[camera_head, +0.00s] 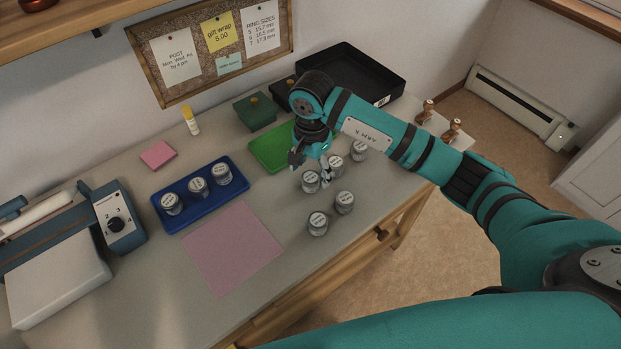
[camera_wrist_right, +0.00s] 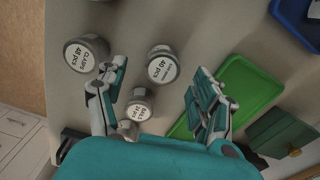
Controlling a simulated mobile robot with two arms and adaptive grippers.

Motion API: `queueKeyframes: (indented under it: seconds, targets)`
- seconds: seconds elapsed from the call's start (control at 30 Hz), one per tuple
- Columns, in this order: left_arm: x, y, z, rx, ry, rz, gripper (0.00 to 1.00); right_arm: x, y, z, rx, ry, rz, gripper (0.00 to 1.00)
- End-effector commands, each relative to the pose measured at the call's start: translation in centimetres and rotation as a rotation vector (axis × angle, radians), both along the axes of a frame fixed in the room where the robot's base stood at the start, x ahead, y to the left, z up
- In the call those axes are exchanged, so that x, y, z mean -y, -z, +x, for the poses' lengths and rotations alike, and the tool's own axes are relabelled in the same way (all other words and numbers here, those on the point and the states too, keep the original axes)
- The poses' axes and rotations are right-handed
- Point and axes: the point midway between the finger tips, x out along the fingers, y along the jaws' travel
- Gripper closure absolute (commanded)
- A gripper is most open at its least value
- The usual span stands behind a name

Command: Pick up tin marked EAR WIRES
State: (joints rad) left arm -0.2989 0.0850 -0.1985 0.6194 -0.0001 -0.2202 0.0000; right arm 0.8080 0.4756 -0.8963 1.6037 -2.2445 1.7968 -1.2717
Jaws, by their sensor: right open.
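Several round tins with white labelled lids stand on the bench. One (camera_head: 311,181) is just below my right gripper (camera_head: 311,166). Its label is too small to read in the head view. In the right wrist view, a tin (camera_wrist_right: 163,66) with a small-print name and "40 pcs" stands beyond and between the open fingers. I cannot read its name surely. A tin marked CLASPS (camera_wrist_right: 84,55) is outside the left finger. A smaller-looking tin marked "20 pcs" (camera_wrist_right: 138,108) is nearer the left finger. My right gripper is open and empty. My left gripper is not in view.
A blue tray (camera_head: 207,208) holds three tins. Two wooden-handled stamps (camera_head: 425,111) stand right. A pink sheet (camera_head: 232,247) covers clear bench.

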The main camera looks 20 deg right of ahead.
Motion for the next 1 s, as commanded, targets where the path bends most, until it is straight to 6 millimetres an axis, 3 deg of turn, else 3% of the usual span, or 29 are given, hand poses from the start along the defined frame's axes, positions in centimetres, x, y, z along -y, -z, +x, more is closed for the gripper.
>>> queueKeyframes:
  seconds: [0.23, 0.53, 1.0]
  targets:
    - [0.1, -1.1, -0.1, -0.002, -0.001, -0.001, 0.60, -0.4, 3.4, 0.0, -0.004, 0.001, 0.001, 0.32]
    - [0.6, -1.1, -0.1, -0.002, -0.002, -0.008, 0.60, -0.4, 4.0, 0.1, 0.000, 0.001, 0.000, 0.32]
    - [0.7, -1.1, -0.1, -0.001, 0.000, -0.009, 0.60, -0.4, 3.9, 0.1, -0.001, 0.001, 0.000, 0.92]
